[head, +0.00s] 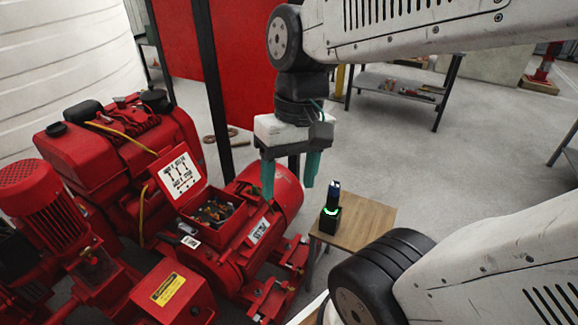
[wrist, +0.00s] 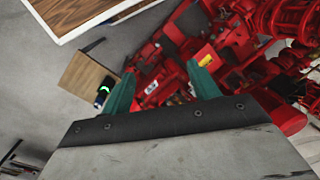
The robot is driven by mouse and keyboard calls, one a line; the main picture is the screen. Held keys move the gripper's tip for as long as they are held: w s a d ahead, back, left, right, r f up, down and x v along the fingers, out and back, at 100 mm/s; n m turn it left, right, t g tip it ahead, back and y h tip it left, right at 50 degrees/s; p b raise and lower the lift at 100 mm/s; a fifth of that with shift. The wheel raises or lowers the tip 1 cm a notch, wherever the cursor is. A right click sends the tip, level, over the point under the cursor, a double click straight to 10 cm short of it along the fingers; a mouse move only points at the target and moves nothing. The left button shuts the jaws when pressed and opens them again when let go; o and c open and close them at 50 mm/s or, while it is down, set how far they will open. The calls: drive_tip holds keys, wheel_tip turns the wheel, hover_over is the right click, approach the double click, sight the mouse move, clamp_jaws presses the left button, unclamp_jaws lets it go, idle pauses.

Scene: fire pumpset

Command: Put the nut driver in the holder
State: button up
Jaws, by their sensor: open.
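A small black holder (head: 329,222) with a glowing green ring stands on a small wooden table. A short dark tool with a pale blue-grey patch (head: 334,190) stands upright in it; it looks like the nut driver, but it is too small to be sure. The holder's green light also shows in the wrist view (wrist: 105,89), left of the fingers. My gripper (head: 288,192) has two teal fingers, spread apart, with nothing between them. It hangs above and left of the holder in the head view, apart from it. The fingers also show in the wrist view (wrist: 161,70).
The small wooden table (head: 368,222) stands right of the red pumpset (head: 255,215). An open electrical box (head: 212,212) with wires sits on the pump motor, below my gripper in the picture. A grey shelf table (head: 400,85) stands behind. The grey floor between is clear.

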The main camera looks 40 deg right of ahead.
drive_tip(key=shift+s+d+r+n+t+h, duration=0.15)
drive_tip(key=shift+s+r+n+t+h, duration=0.3)
drive_tip(key=shift+s+n, duration=0.1)
drive_tip(key=shift+s+d+r+n+t+h, duration=0.15)
drive_tip(key=shift+s+r+n+t+h, duration=0.2)
drive_tip(key=shift+s+n+t+h, duration=0.15)
idle(0.5)
